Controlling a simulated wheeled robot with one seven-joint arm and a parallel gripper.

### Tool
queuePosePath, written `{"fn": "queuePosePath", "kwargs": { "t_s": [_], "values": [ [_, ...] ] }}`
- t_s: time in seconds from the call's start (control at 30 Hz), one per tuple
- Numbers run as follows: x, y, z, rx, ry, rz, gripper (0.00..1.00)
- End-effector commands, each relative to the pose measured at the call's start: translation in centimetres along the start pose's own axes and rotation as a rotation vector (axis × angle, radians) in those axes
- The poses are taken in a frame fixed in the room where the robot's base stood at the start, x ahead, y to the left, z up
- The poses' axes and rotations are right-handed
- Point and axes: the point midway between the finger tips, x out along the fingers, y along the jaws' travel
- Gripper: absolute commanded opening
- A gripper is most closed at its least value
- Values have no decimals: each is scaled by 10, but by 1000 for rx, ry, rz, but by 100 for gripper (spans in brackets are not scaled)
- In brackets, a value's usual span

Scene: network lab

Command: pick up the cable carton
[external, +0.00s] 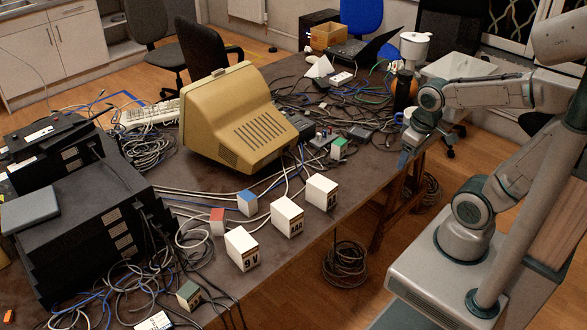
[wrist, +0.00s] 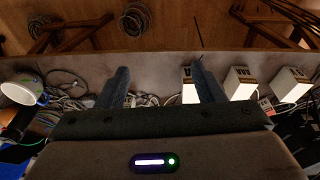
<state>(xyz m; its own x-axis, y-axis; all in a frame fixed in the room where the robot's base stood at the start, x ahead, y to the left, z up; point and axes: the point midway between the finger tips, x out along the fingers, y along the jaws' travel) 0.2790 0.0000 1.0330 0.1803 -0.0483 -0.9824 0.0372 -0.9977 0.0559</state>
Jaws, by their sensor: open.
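I cannot tell for sure which box is the cable carton. Three white cartons stand along the near table edge: one marked 9V (external: 242,249), one with unclear lettering (external: 287,217), and one farther right (external: 321,192). Small boxes with a red top (external: 217,221), a blue top (external: 247,203) and a green top (external: 338,148) stand near them. An open brown box (external: 328,37) is at the far end. My gripper (external: 404,158) is open and empty by the table's right edge. In the wrist view its fingers (wrist: 160,82) are spread; the right finger partly covers a white carton (wrist: 190,92).
Loose cables (external: 150,150) cover much of the table. A beige monitor (external: 235,120) stands in the middle, black equipment (external: 80,215) at the left. A dark bottle (external: 403,90) and a white cup (wrist: 20,90) are near my gripper. The near table edge has bare strips.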

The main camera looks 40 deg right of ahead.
Motion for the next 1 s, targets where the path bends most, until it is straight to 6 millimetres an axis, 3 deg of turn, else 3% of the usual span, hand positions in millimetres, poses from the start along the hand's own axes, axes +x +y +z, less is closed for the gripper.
{"fn": "queuePosePath", "kwargs": {
  "t_s": [0.03, 0.2, 0.5, 0.8, 0.83, 1.0],
  "values": [
    [-31, 2, -6, 3, 16, -2, 62],
    [-84, 5, -16, 11, 61, -7, 62],
    [-149, 8, -30, 28, 135, -22, 62],
    [-197, 11, -43, 50, 213, -44, 62],
    [-185, 12, -47, 71, 202, -45, 62],
    [-175, 17, -71, 171, 169, -52, 62]
  ]
}}
